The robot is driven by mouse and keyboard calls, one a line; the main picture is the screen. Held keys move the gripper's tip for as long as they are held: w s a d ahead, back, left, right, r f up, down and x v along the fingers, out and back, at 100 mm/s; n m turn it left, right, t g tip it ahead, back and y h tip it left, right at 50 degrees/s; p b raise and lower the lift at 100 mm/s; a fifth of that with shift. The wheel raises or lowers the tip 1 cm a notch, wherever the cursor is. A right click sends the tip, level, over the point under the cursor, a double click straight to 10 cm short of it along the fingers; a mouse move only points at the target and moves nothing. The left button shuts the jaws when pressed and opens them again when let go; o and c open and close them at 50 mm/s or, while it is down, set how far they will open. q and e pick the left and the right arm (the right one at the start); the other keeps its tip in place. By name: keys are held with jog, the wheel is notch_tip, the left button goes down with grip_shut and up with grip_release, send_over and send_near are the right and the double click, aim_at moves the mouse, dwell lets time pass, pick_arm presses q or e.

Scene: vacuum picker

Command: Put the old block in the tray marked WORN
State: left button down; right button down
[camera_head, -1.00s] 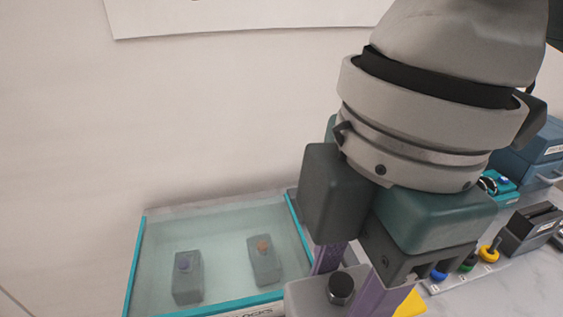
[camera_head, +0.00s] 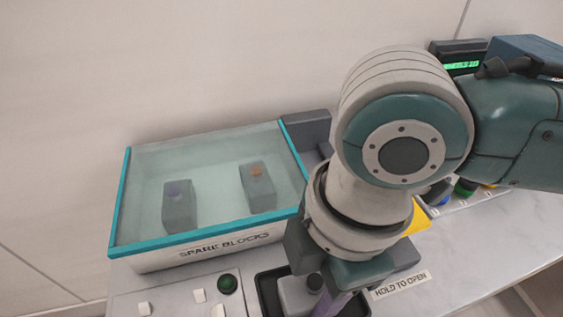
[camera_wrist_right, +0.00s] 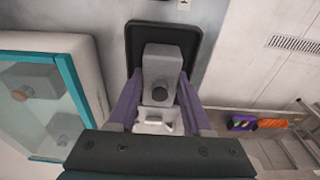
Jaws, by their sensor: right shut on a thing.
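My right gripper (camera_head: 314,296) is shut on a grey block (camera_head: 294,298) with a dark round knob on top. In the right wrist view the block (camera_wrist_right: 161,66) sits between the purple fingers of the gripper (camera_wrist_right: 160,80). A black tray (camera_head: 262,290) lies under the block in front of the clear case; its rim also shows in the right wrist view (camera_wrist_right: 136,28). The block is over or inside the tray; I cannot tell whether it touches the bottom. No WORN marking is readable. My left gripper is out of view.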

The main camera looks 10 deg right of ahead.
jog(key=c, duration=0.6)
grip_release()
jog(key=shift+f, duration=0.15)
notch_tip(320, 180, up, 12)
jog(key=d+p, duration=0.1)
jog(key=p, duration=0.2)
jog(key=s+a+m+t+y, duration=0.2)
jog(key=a+m+y, duration=0.1)
jog(key=a+m, duration=0.2)
jog(key=s+d+f+m+h, duration=0.2)
jog(key=s+d+m, duration=0.1)
jog(key=d+m, duration=0.2)
jog(key=s+d+f+m+t+h, duration=0.1)
jog(key=s+d+m+h, duration=0.1)
jog(key=d+m, duration=0.4)
jog(key=s+d, duration=0.1)
jog(key=d, duration=0.2)
jog(key=shift+d+f+t, duration=0.25)
jog(key=shift+f+t, duration=0.05)
jog(key=shift+f, duration=0.05)
